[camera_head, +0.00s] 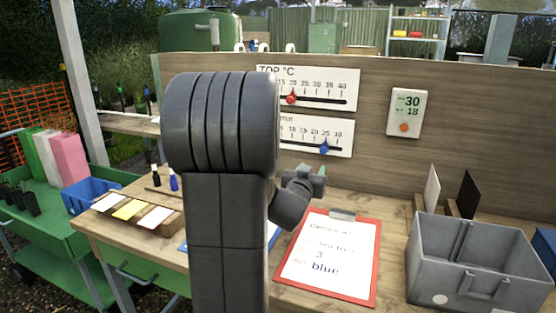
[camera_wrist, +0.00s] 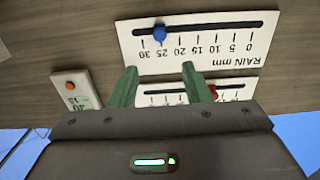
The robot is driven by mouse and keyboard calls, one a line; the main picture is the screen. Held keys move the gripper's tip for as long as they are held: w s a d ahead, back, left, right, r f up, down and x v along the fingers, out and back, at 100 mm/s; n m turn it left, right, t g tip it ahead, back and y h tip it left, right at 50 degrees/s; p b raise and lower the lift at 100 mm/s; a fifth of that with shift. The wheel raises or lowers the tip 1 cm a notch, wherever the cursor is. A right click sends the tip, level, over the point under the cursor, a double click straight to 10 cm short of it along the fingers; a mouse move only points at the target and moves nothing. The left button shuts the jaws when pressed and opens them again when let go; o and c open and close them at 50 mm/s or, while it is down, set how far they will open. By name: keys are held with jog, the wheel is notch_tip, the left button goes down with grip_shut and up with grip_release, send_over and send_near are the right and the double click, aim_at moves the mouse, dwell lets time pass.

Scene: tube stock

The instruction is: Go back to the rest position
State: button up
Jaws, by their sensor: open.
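My gripper (camera_head: 318,178) is small in the head view, partly hidden behind my own dark arm, in front of the wooden back panel and above the bench. In the wrist view its two green fingers (camera_wrist: 160,78) stand apart with nothing between them. They point toward the panel's gauges. The lower gauge, RAIN mm (camera_wrist: 258,35), has a blue knob (camera_wrist: 159,33) near 25. The upper gauge, TOP °C (camera_head: 345,80), has a red knob (camera_head: 291,98) near 20. The fingers appear clear of both knobs.
A red clipboard (camera_head: 368,290) reading "3" and "blue" lies on the bench (camera_head: 395,245). A grey crate (camera_head: 430,270) stands at right. A small display (camera_head: 405,113) hangs on the panel. A tray with coloured cards (camera_head: 172,228) and a green cart (camera_head: 50,235) are at left.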

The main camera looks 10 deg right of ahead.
aim_at(321, 149)
jog(key=shift+d, duration=0.1)
jog(key=p+x, duration=0.1)
jog(key=x, duration=1.2)
jog(key=shift+w+d, duration=0.2)
jog(key=shift+w, duration=0.15)
jog(key=shift+w+a+p, duration=0.1)
jog(key=shift+p, duration=0.2)
jog(key=shift+a, duration=0.1)
jog(key=shift+r, duration=0.15)
